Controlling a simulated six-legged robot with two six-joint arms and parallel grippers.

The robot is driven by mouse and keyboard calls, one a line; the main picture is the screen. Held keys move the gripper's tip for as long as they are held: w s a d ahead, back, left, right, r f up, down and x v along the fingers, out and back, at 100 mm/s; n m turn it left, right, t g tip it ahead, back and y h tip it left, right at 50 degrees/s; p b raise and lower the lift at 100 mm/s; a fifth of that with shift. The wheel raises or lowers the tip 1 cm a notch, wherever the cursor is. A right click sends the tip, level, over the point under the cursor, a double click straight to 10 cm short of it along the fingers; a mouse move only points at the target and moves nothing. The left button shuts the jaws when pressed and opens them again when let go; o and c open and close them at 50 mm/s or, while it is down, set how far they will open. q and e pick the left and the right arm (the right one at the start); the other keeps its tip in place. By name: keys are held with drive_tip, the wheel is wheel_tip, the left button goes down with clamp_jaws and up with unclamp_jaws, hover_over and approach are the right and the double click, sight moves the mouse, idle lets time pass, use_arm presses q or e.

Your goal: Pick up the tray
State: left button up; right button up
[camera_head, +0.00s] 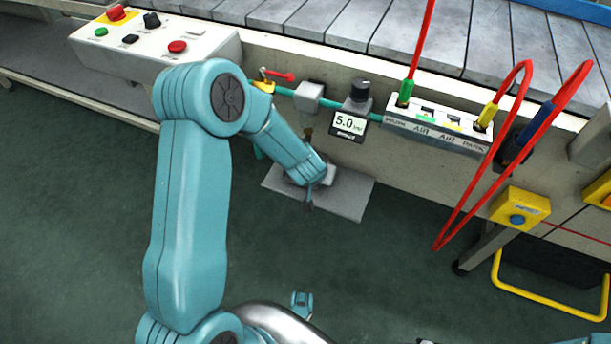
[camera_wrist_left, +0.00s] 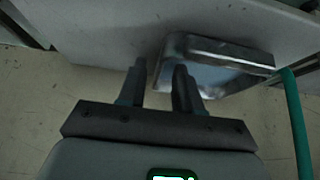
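In the left wrist view, a shiny metal tray (camera_wrist_left: 235,50) with a raised rim sits on a pale grey surface. My left gripper (camera_wrist_left: 159,83) is open there, its two fingers apart at the tray's left end. The tray's near-left edge shows between the fingers, with the right finger overlapping the tray. I cannot tell whether either finger touches it. In the head view my left gripper (camera_head: 311,194) is low over a grey shelf (camera_head: 346,200) below the line, and my arm hides most of the tray.
A pressure gauge (camera_head: 350,123) reading 5.0 and a labelled air manifold (camera_head: 435,126) with red hoses (camera_head: 468,190) are on the line's side. A green hose (camera_wrist_left: 293,120) runs beside the tray. A control box (camera_head: 150,45) is upper left. The green floor is open in front.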

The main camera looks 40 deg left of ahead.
use_arm(q)
drive_tip(key=shift+w+d, duration=0.1)
drive_tip(key=shift+c, duration=0.3)
clamp_jaws()
